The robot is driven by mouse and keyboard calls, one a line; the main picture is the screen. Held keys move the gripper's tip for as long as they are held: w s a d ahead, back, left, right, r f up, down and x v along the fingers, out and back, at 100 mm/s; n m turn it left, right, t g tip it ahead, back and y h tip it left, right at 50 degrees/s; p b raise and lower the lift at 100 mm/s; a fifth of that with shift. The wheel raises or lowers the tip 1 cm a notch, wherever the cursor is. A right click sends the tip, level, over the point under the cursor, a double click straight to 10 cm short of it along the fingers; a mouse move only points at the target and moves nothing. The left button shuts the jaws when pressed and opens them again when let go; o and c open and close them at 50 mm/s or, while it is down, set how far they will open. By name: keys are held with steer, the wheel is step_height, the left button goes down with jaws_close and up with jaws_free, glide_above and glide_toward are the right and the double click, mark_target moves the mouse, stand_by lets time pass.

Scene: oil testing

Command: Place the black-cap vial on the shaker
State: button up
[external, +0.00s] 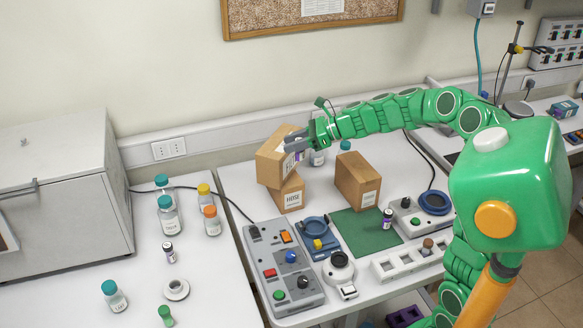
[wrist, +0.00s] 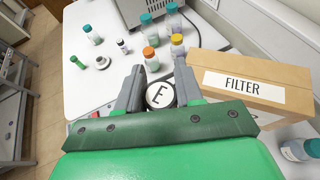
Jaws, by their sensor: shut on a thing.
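My gripper (external: 305,142) is raised over the bench beside the stacked cardboard boxes. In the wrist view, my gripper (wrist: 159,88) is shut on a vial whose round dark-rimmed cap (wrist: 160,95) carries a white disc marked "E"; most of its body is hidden. Another black-cap vial (external: 387,218) stands upright on the green mat's right edge, and one more (external: 168,252) stands on the left table. I cannot tell which is the shaker.
Stacked boxes (external: 288,193) and a single box (external: 357,182) stand at the back of the bench. A grey control panel (external: 283,272) and white rack (external: 410,258) line the front. The green mat (external: 362,232) is mostly clear. Several bottles stand on the left table.

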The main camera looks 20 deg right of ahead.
steer(key=s+a+n+g, duration=0.2)
steer(key=s+a, duration=0.4)
steer(key=a, duration=0.7)
steer(key=s+a+n+g, duration=0.25)
steer(key=s+a, duration=0.45)
steer(key=a, duration=0.6)
steer(key=s+a+n+g, duration=0.25)
steer(key=s+a, duration=0.35)
steer(key=a, duration=0.7)
step_height(320, 180, down, 11)
steer(key=shift+m+y, duration=0.3)
steer(key=shift+m, duration=0.1)
steer(key=shift+w+a+f, duration=1.3)
steer(key=shift+a+f, duration=0.4)
steer(key=shift+a, duration=0.25)
steer(key=shift+w+a+f, duration=1.25)
steer(key=shift+a+f, duration=0.4)
steer(key=shift+a, duration=0.25)
steer(key=shift+w+a+f, duration=1.3)
steer(key=shift+a+f, duration=0.4)
steer(key=shift+a, duration=0.25)
steer(key=shift+f, duration=1.5)
steer(key=shift+f, duration=0.15)
